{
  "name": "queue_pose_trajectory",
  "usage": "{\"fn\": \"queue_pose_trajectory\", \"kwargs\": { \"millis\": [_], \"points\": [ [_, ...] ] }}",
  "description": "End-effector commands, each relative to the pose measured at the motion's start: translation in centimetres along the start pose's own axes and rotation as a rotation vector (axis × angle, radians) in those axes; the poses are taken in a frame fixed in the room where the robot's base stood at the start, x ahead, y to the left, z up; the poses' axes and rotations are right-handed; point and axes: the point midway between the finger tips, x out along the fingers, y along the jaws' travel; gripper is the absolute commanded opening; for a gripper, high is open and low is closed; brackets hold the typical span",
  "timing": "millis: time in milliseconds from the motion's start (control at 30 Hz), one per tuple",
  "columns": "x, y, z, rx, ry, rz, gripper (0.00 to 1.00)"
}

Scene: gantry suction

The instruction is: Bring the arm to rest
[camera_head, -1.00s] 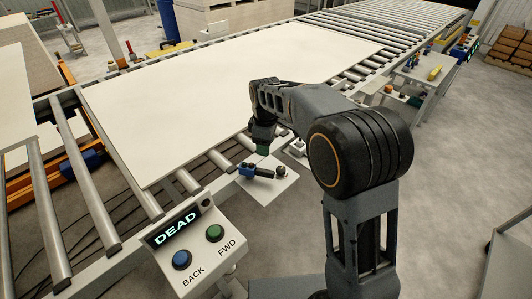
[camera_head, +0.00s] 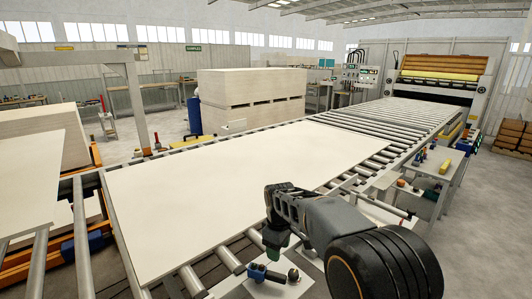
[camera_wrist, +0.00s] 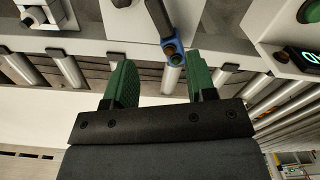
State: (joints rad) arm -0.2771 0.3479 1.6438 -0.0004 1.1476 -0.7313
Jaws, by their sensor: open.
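My gripper shows in the wrist view (camera_wrist: 163,85) with its two green fingers apart and nothing between them. In the head view my gripper (camera_head: 276,240) hangs at the near edge of the roller conveyor, by the large white board. My arm is bent, with its big dark joint at the lower right. A blue and black handle device (camera_head: 265,272) lies on a small plate just below the gripper. In the wrist view the device (camera_wrist: 172,52) shows beyond the fingertips, apart from them.
The large white board (camera_head: 230,185) lies flat on the rollers (camera_head: 395,118). A side shelf (camera_head: 425,180) with small tools stands at the right. A board stack (camera_head: 250,98) and a grey press (camera_head: 440,75) stand behind. Open floor (camera_head: 492,230) lies at the right.

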Motion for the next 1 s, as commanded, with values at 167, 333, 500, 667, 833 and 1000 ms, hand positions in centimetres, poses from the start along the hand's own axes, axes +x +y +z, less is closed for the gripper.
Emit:
{"fn": "queue_pose_trajectory", "kwargs": {
  "millis": [167, 333, 500, 667, 833, 1000],
  "points": [
    [0.4, -2.9, 4.9, 0.343, 0.011, 0.005, 0.51],
    [-1.0, -5.7, 10.8, 0.649, 0.070, 0.035, 0.51],
    [-1.9, -8.7, 16.4, 0.875, 0.150, 0.069, 0.51],
    [-2.6, -10.5, 19.5, 0.948, 0.211, 0.103, 0.51],
    [-4.0, -10.8, 20.9, 0.978, 0.266, 0.137, 0.51],
    [-4.8, -10.6, 21.3, 0.991, 0.292, 0.154, 0.51]
  ]
}}
